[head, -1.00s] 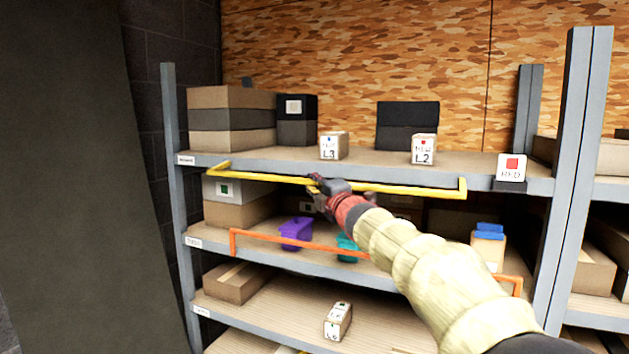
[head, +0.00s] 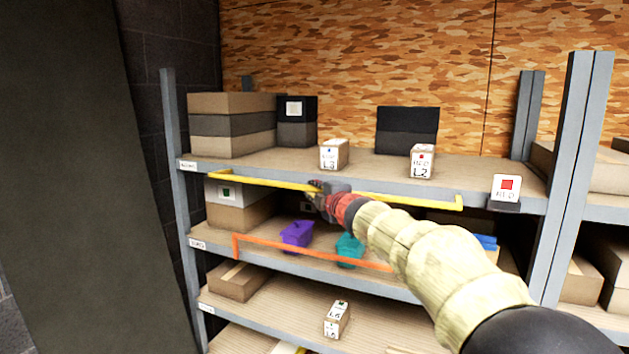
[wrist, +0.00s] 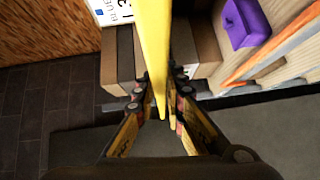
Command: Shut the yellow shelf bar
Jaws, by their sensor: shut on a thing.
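The yellow shelf bar (head: 255,181) runs along the front of the top shelf, close under its grey front beam (head: 400,185). Its right end bends up toward the beam. My gripper (head: 318,188) is shut on the bar near its middle, with my arm reaching in from the lower right. In the wrist view, the bar (wrist: 154,45) passes between the two fingers (wrist: 161,88). My gripper hides a short piece of the bar in the head view.
An orange bar (head: 300,248) fronts the shelf below, which holds a purple bin (head: 296,234) and a teal bin (head: 349,248). Small boxes labelled L3 (head: 334,154) and L2 (head: 422,161) stand above the yellow bar. A grey upright (head: 572,180) stands at the right.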

